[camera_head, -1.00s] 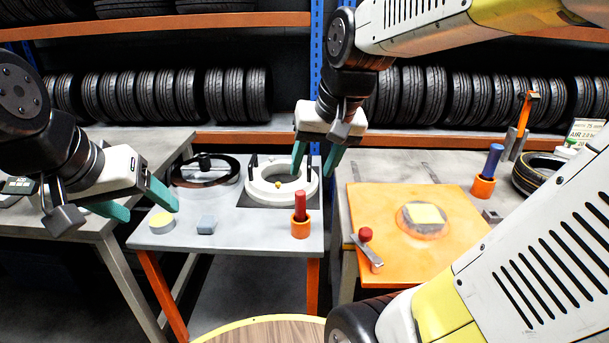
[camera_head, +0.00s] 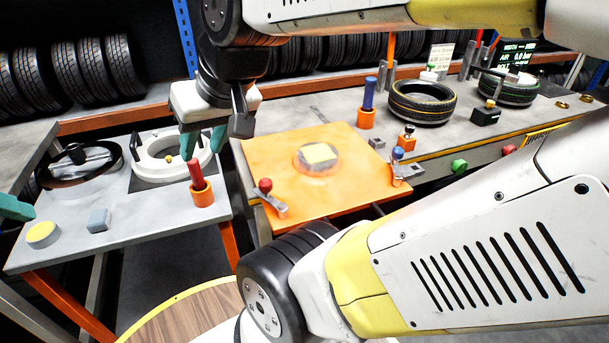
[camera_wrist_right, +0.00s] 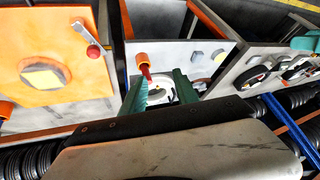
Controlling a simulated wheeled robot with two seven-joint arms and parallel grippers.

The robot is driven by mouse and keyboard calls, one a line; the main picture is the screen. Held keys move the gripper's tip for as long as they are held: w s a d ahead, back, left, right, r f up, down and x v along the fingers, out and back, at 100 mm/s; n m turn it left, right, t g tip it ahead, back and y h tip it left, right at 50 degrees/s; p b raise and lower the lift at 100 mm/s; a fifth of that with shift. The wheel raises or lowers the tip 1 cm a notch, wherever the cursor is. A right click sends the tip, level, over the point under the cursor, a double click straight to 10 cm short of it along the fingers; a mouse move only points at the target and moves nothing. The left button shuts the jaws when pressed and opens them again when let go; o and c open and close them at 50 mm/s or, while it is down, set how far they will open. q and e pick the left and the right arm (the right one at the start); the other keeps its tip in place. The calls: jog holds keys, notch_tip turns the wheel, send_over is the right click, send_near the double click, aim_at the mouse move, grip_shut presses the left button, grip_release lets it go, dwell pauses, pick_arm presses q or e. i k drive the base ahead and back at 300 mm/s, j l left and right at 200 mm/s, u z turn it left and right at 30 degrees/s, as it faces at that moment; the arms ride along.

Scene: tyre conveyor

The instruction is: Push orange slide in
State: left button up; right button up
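The orange slide (camera_head: 262,152) is a flat orange plate on the workbench, with a round grey disc with a yellow square (camera_head: 319,154) on it. A red-knobbed lever (camera_head: 267,190) is at its left front corner and a blue-knobbed lever (camera_head: 400,160) is at its right side. The slide also shows in the right wrist view (camera_wrist_right: 75,20). My right gripper (camera_head: 203,142) is open and empty, above the left table near the white ring and the red handle, left of the slide. My left gripper (camera_head: 14,207) shows only partly at the left edge; its opening cannot be judged.
A white ring fixture (camera_head: 150,162), a dark ring (camera_head: 75,168) and a red handle in an orange cup (camera_head: 200,190) stand on the left table (camera_head: 130,225). A blue handle (camera_head: 368,95) and tyres (camera_head: 422,100) stand behind the slide. A round wooden top (camera_head: 175,320) is in front.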

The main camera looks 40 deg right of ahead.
aim_at(324, 173)
jog(key=l+z, duration=0.1)
jog(key=z, duration=1.9)
